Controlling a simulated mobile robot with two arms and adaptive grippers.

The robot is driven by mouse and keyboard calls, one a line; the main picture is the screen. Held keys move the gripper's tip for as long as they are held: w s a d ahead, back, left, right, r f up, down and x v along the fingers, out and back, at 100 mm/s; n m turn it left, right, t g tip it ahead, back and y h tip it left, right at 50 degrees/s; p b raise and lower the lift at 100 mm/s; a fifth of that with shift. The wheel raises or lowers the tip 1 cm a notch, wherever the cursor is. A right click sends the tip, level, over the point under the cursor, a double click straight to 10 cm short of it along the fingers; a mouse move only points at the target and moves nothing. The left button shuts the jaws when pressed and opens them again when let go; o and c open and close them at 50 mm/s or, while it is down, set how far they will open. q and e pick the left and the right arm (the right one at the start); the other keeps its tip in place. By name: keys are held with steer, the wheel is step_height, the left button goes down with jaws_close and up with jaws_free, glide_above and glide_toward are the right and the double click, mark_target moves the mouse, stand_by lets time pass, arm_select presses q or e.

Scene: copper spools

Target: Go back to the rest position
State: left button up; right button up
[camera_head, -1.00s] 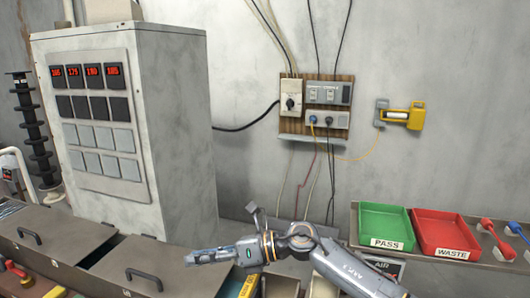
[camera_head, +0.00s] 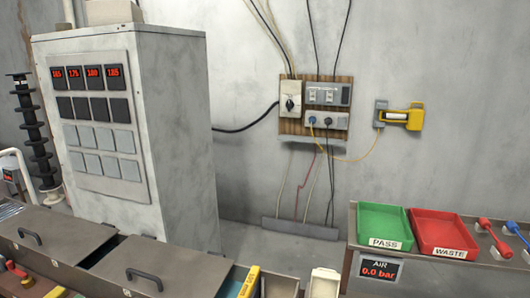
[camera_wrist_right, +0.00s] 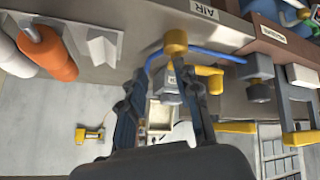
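My right gripper (camera_wrist_right: 158,88) shows in the right wrist view with its two dark fingers spread apart. A clear gap lies between them, and I see nothing held in it. A pale box and a grey block show beyond the gap; I cannot tell whether either touches a finger. Neither gripper nor arm shows in the head view. My left gripper is in neither current view. The green PASS tray (camera_head: 383,221) and the red WASTE tray (camera_head: 444,231) stand side by side at the right of the head view and look empty.
A tall grey cabinet (camera_head: 180,130) with red displays stands at the left. Lidded grey boxes (camera_head: 165,270) run along the front. Red (camera_head: 484,223) and blue (camera_head: 515,227) handles lie right of the trays. An orange cylinder (camera_wrist_right: 47,55) shows in the right wrist view.

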steer(key=s+d+f+m+g, duration=0.1)
steer(key=s+g, duration=0.1)
steer(key=s, duration=0.4)
steer(key=s+d+f+m+g, duration=0.1)
steer(key=s+d+f+g, duration=0.1)
steer(key=s, duration=0.5)
step_height(320, 180, down, 30)
steer(key=g+b, duration=0.2)
steer(key=b, duration=0.1)
steer(key=s+d+f+b, duration=0.2)
steer(key=s+f, duration=1.5)
steer(key=shift+s+d+f+g+b, duration=0.15)
steer(key=shift+s+f+g+b, duration=0.1)
steer(key=shift+f+g+b, duration=0.15)
steer(key=shift+s, duration=0.1)
